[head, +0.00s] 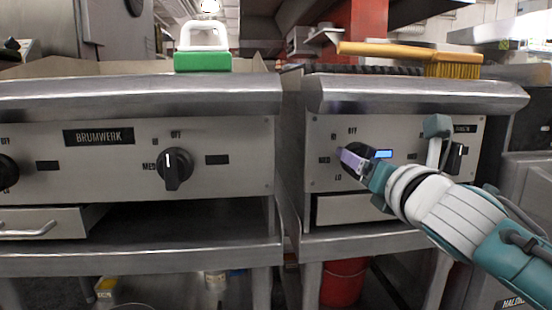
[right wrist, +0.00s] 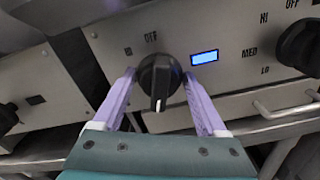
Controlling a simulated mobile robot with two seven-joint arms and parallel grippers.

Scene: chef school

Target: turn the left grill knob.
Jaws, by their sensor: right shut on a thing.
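The left grill knob (head: 351,155) is a black round knob on the right-hand steel unit's front panel. In the head view my right gripper (head: 357,160) covers part of it. In the right wrist view the knob (right wrist: 159,78) sits between the purple fingers of my right gripper (right wrist: 160,92), one on each side, and its pale pointer points down in the picture. The gripper is shut on the knob. A small display (head: 383,154) right of the knob is lit blue, and it also shows in the right wrist view (right wrist: 204,57). My left gripper is not in view.
Another black knob (head: 455,158) is farther right on the same panel. The Brumwerk unit (head: 110,165) on the left has its own knob (head: 175,169) and dark displays. A yellow brush (head: 452,66) and a green-based white-handled tool (head: 203,60) lie on top.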

